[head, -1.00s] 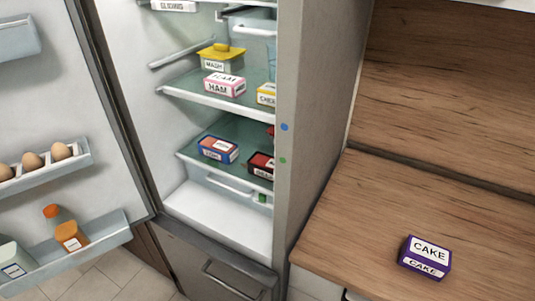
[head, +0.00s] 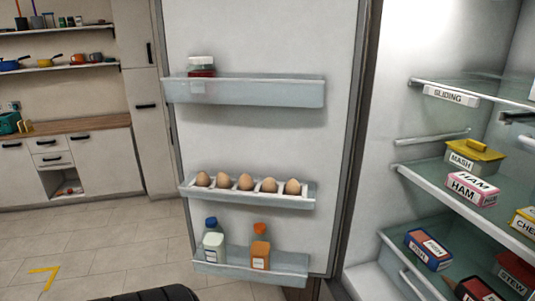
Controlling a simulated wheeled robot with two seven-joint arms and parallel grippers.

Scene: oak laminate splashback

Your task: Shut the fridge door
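The fridge door (head: 260,140) stands wide open in the head view, its inner side facing me. Its racks hold a red jar with a white lid (head: 201,68), a row of eggs (head: 246,182), a bottle with a blue cap (head: 213,242) and an orange bottle (head: 260,248). The open fridge interior (head: 400,90) is on the right, with a mash tub (head: 475,158), a ham box (head: 472,188) and other labelled packs on its shelves.
Tiled floor (head: 110,240) lies clear left of the door, with a yellow corner mark (head: 42,274) on it. White cabinets with a wooden worktop (head: 70,125) and wall shelves stand at the back left. A dark rounded shape at the bottom edge is partly cut off.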

